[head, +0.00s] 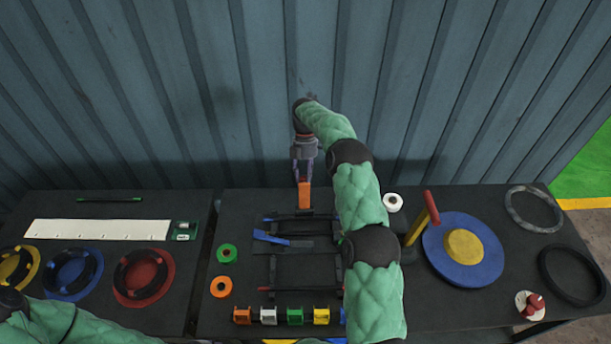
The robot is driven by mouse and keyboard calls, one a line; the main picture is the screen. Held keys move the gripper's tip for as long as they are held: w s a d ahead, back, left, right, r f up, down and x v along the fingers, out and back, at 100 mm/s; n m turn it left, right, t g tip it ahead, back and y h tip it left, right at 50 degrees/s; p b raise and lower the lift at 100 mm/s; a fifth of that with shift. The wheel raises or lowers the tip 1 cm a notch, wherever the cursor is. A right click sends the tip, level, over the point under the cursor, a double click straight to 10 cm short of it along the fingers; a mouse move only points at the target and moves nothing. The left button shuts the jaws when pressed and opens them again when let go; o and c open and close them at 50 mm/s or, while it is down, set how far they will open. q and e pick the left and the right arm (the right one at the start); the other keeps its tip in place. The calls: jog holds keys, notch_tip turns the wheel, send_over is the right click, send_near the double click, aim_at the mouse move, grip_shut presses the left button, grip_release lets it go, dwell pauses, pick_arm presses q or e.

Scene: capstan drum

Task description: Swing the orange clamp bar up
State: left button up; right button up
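The orange clamp bar (304,196) stands at the back of a black frame (306,250) on the middle table. It appears roughly upright. My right gripper (304,178) comes down over its top end, with a finger on either side, and looks shut on it. My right arm hides part of the frame's right side. A blue bar (283,240) lies across the frame's left part. My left arm shows at the bottom left, but its gripper is out of view.
A blue disc with a yellow hub (463,247) and a red-handled lever (431,207) stand on the right. Several coloured blocks (295,316) line the front. Coloured rings (143,277) lie on the left table. A corrugated wall (200,90) closes the back.

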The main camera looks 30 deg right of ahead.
jog(key=shift+o, duration=0.7)
jog(key=shift+a+x, duration=0.2)
jog(key=shift+x, duration=0.8)
jog(key=shift+w+d, duration=0.1)
jog(key=shift+w, duration=0.2)
jog(key=shift+r, duration=0.2)
jog(key=shift+w+d+r, duration=0.1)
jog(key=shift+r, duration=0.05)
jog(key=v, duration=0.7)
jog(key=shift+d, duration=0.15)
